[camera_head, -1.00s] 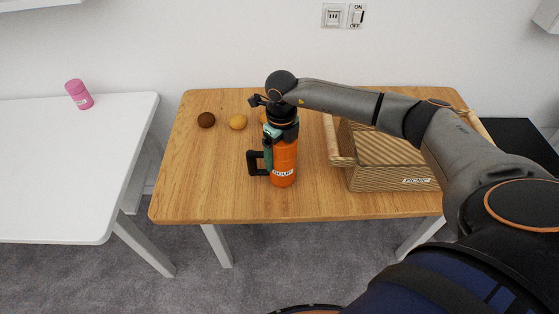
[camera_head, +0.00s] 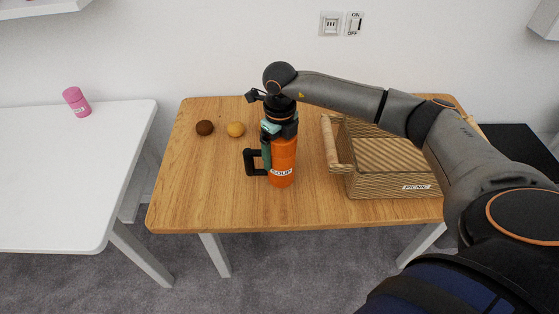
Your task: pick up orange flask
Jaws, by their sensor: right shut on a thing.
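The orange flask (camera_head: 284,155) stands upright at the middle of the wooden table, with a white SOUP label low on its body and a black handle on its left. My right gripper (camera_head: 275,140) comes down from above and is shut on the flask near its top. The gripper hides the flask's upper end. I cannot tell whether the flask's base touches the table. My left gripper is not in view.
A wicker picnic basket (camera_head: 400,189) stands right of the flask, under my right arm. A brown round fruit (camera_head: 205,128) and a yellow-orange fruit (camera_head: 236,129) lie at the back left. A white table (camera_head: 60,180) with a pink bottle (camera_head: 76,101) is at the left.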

